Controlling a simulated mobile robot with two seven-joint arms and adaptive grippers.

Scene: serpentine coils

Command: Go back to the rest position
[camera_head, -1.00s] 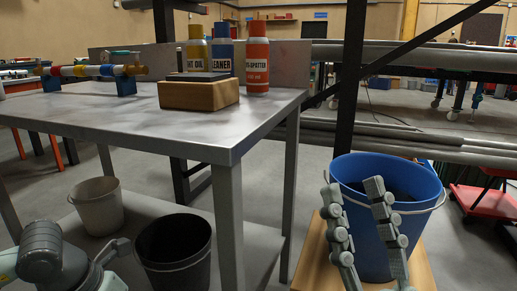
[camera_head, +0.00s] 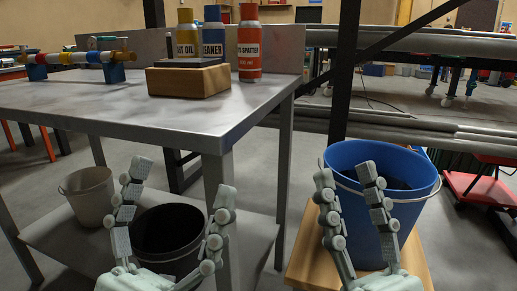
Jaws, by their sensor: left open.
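My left gripper (camera_head: 178,178) is open and empty, fingers pointing up, in front of the metal table and the black bucket. My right gripper (camera_head: 344,178) has its two fingers pointing up and apart, in front of the blue bucket (camera_head: 407,222). Nothing shows between its fingers but the bucket behind. The blue bucket stands on a wooden stand (camera_head: 305,254) at the right.
The metal table (camera_head: 130,112) holds a wooden block (camera_head: 188,81), an orange can (camera_head: 249,50), a blue can (camera_head: 213,40), a yellow can (camera_head: 187,38) and a banded pipe (camera_head: 80,58). A black bucket (camera_head: 168,232) and a grey bucket (camera_head: 87,196) sit below.

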